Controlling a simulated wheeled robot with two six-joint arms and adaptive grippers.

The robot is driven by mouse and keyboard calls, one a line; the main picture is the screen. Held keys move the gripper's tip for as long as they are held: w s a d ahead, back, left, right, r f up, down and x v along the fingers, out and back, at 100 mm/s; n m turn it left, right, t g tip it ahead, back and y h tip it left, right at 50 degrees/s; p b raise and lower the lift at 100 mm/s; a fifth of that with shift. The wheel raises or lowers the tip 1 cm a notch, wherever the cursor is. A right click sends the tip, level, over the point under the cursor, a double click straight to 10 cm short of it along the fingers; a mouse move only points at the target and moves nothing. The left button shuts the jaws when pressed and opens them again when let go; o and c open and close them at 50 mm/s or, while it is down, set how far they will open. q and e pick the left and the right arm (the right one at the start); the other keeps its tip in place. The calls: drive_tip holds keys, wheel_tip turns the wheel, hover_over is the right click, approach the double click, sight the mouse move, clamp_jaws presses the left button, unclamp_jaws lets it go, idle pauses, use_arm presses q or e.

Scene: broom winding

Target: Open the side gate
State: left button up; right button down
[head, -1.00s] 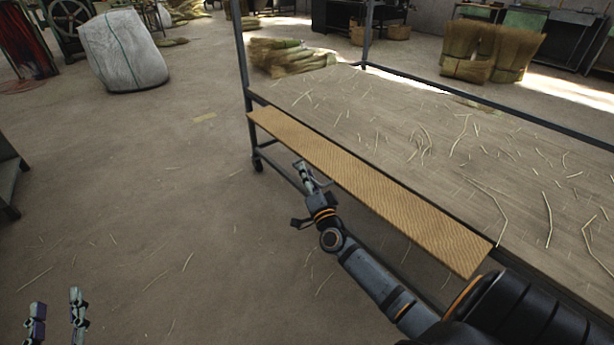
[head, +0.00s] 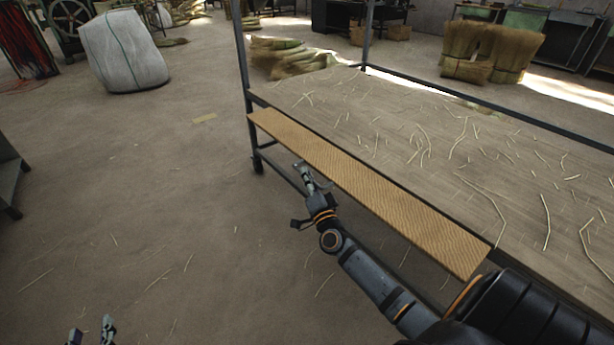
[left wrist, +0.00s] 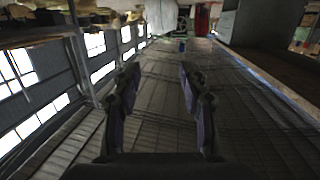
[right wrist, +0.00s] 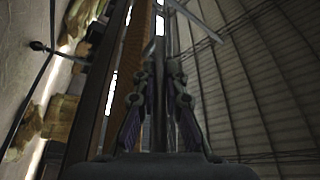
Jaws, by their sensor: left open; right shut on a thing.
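The side gate (head: 370,190) is a long tan, woven-looking panel along the near side of the metal-framed cart (head: 430,130). I cannot tell its exact tilt. My right gripper (head: 303,172) is low at the gate's outer side, left of its middle. In the right wrist view its fingers (right wrist: 159,85) close around a thin dark bar (right wrist: 160,105), beside the tan panel (right wrist: 134,55); which part the bar belongs to is unclear. My left gripper (head: 92,333) is open and empty over the floor at the bottom left, partly cut off by the picture edge.
Loose straws litter the cart's deck and the floor. A caster wheel (head: 257,165) shows under the cart's left corner post. A white sack (head: 125,52) and straw bundles (head: 290,57) stand farther back. A grey bench edge (head: 8,175) is at far left. The floor left of the cart is open.

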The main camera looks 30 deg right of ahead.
drive_tip(key=shift+r+m+p, duration=0.3)
drive_tip(key=shift+r+p, duration=0.2)
drive_tip(key=shift+p, duration=0.15)
use_arm(q)
drive_tip(key=s+f+g+p, duration=0.1)
drive_tip(key=s+f+g, duration=0.8)
drive_tip(key=f, duration=0.5)
use_arm(e)
drive_tip(key=shift+r, duration=0.3)
drive_tip(key=shift+d+r+m+h+p, duration=0.1)
drive_tip(key=shift+r+m+h+p, duration=0.3)
drive_tip(key=shift+p, duration=0.5)
use_arm(q)
drive_tip(key=s+a+g+y+p, duration=0.1)
drive_tip(key=s+a+g+p, duration=0.1)
drive_tip(key=s+g+p, duration=0.3)
drive_tip(key=s+p, duration=0.1)
drive_tip(key=s, duration=0.2)
drive_tip(key=shift+f+g, duration=0.25)
drive_tip(key=shift+g, duration=0.05)
use_arm(e)
drive_tip(key=r+m, duration=0.1)
drive_tip(key=r+m+g, duration=0.1)
drive_tip(key=shift+d+r, duration=0.35)
drive_tip(key=shift+d, duration=0.05)
